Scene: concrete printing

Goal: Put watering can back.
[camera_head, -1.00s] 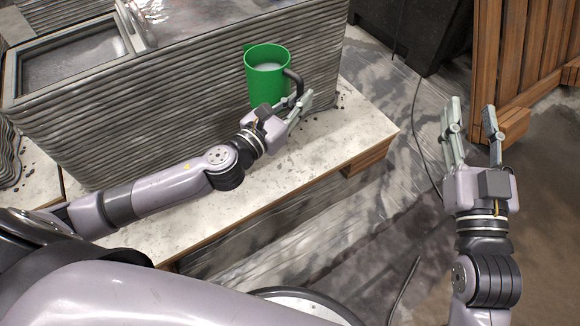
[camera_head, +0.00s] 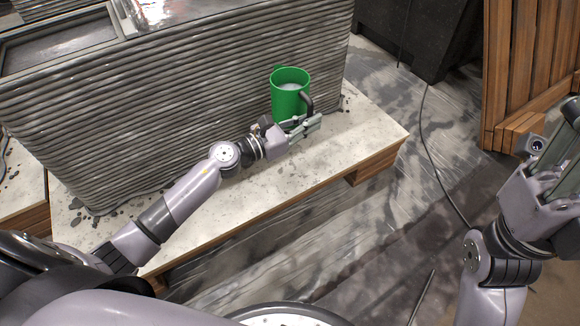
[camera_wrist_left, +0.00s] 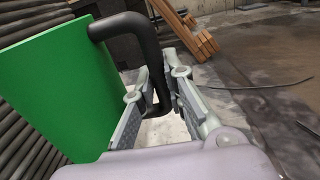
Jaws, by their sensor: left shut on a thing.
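The green watering can (camera_head: 290,95) is upright beside the layered grey concrete wall, at the right part of the pale slab (camera_head: 230,205). Its dark handle (camera_head: 308,103) faces right. My left gripper (camera_head: 306,126) is shut on the handle. In the left wrist view the black handle (camera_wrist_left: 152,42) passes down between my left gripper's fingers (camera_wrist_left: 156,88), with the green body (camera_wrist_left: 60,95) to the left. I cannot tell whether the can's base touches the slab. My right gripper (camera_head: 556,150) is at the right edge, partly cut off, away from the can.
The layered concrete wall (camera_head: 170,100) stands close behind the can. Wooden slatted boards (camera_head: 525,60) stand at the upper right, and a dark bin (camera_head: 425,35) stands at the back. A cable (camera_head: 432,140) runs over the floor. The slab's front right part is clear.

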